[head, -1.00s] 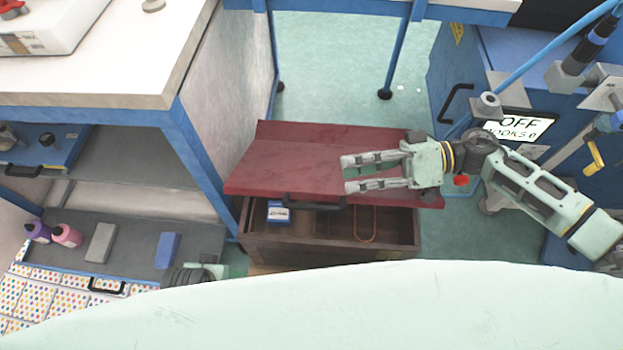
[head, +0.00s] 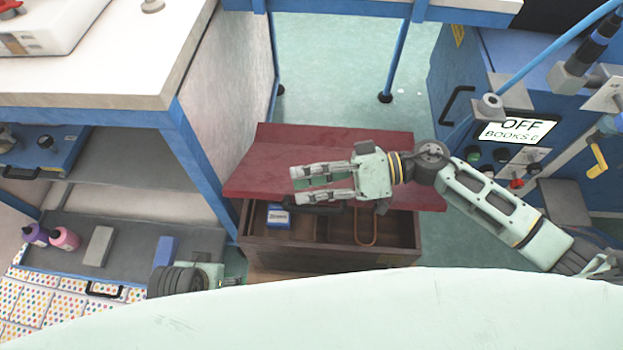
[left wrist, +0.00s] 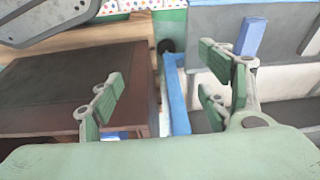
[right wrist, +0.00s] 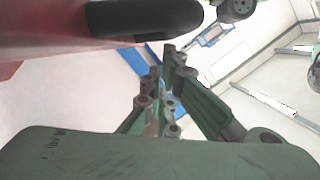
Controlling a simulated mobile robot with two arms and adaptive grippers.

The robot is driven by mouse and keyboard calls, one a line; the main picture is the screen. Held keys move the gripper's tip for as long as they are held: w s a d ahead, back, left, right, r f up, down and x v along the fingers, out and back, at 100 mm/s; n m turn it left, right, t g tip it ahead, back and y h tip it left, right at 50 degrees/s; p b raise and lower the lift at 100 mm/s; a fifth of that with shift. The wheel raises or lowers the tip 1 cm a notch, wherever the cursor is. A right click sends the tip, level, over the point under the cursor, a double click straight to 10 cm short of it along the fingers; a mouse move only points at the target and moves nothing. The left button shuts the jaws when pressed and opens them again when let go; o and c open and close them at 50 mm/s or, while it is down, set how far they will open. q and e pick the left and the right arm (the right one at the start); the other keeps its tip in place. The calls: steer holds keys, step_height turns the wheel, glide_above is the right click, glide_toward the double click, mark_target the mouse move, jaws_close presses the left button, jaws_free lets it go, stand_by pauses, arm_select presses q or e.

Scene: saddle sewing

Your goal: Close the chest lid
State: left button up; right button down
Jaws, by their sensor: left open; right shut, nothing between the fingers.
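The brown wooden chest (head: 330,252) stands on the floor with its dark red lid (head: 270,150) raised, leaving the front compartments in view. A dark handle (head: 305,209) is on the lid's front edge, partly hidden by my right gripper (head: 296,185). That gripper is shut and empty, over the lid's front part. In the right wrist view the lid's red underside (right wrist: 60,40) and the handle (right wrist: 145,18) are above the fingers; contact cannot be told. My left gripper (left wrist: 165,95) is open and empty beside the chest (left wrist: 140,75); only a little of it shows in the head view.
Inside the chest are a blue-and-white box (head: 278,216) and an orange loop (head: 367,225). A blue-framed bench (head: 215,150) stands close on the left, with bottles (head: 64,238) on its lower shelf. A blue machine (head: 500,80) with an OFF sign is at right.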

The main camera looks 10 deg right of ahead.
mark_target(306, 211)
steer(key=shift+s+f, duration=0.15)
steer(key=shift+s, duration=0.05)
arm_select(q)
step_height(306, 211, down, 4)
steer(key=p, duration=0.1)
arm_select(e)
steer(key=shift+n, duration=0.8)
steer(key=s+f, duration=0.2)
steer(key=f, duration=0.1)
steer(key=s+f, duration=0.1)
steer(key=shift+s+a+f, duration=0.15)
steer(key=shift+s+a, duration=0.15)
steer(key=shift+a, duration=0.1)
arm_select(q)
step_height(306, 211, up, 11)
steer(key=b, duration=0.3)
steer(key=shift+s+f, duration=0.2)
steer(key=shift+s, duration=0.15)
arm_select(e)
steer(key=s+a+f+n+t+h, duration=0.1)
steer(key=s+f+n, duration=0.2)
steer(key=f, duration=1)
steer(key=shift+s+f+t, duration=0.25)
steer(key=shift+s+t, duration=0.05)
steer(key=shift+s, duration=0.75)
